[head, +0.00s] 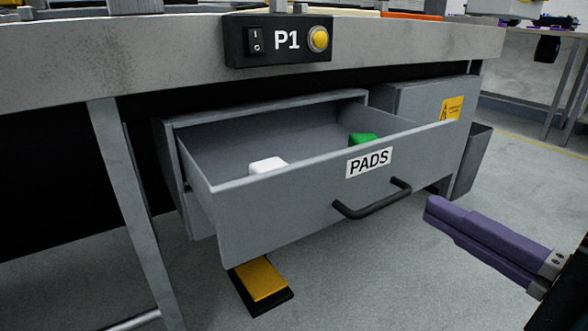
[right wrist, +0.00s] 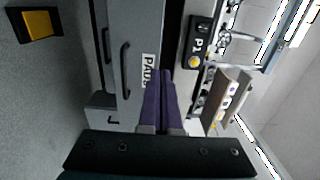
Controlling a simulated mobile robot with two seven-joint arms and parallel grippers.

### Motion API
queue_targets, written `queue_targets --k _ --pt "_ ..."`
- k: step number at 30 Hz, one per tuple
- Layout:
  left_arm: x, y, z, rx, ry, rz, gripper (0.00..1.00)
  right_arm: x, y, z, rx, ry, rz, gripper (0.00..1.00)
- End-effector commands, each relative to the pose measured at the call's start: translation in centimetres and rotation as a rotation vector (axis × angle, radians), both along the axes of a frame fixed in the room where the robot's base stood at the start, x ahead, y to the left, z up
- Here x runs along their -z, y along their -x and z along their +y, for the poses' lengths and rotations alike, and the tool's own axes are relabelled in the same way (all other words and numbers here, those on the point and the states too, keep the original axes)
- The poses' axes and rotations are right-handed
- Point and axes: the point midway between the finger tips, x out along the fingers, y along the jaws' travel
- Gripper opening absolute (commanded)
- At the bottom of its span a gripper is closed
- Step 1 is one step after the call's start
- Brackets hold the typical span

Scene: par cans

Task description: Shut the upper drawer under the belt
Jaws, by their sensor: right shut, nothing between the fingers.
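The upper drawer (head: 290,215) is a grey drawer labelled PADS, pulled well out from the cabinet under the bench. A white block (head: 267,165) and a green block (head: 362,139) show inside it. Its black bar handle (head: 372,200) is on the front face; the drawer front also shows in the right wrist view (right wrist: 142,35), with the handle (right wrist: 125,70). My right gripper (head: 432,208) has purple fingers, shut and empty, to the right of the handle and apart from it. The fingers (right wrist: 161,80) appear over the PADS label in the right wrist view. My left gripper is out of view.
A black P1 switch box (head: 280,40) with a yellow button hangs on the bench edge above the drawer. A yellow pedal (head: 261,280) is on the floor below. A grey bin (head: 472,160) stands right of the cabinet.

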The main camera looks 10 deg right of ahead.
Motion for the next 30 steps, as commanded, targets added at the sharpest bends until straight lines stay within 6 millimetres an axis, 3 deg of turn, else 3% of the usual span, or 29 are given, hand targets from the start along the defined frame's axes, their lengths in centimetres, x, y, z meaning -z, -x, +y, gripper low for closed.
queue_targets --k 15,21,30 --pt "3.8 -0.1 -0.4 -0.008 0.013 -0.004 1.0 0.2 -9.7 3.5 0.0 0.0 -0.005 0.0" --pt "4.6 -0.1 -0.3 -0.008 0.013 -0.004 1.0 0.1 -11.4 4.2 -0.001 0.002 -0.002 0.0" --pt "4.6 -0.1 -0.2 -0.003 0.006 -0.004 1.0 0.0 -11.7 4.3 -0.002 0.003 0.001 0.0"
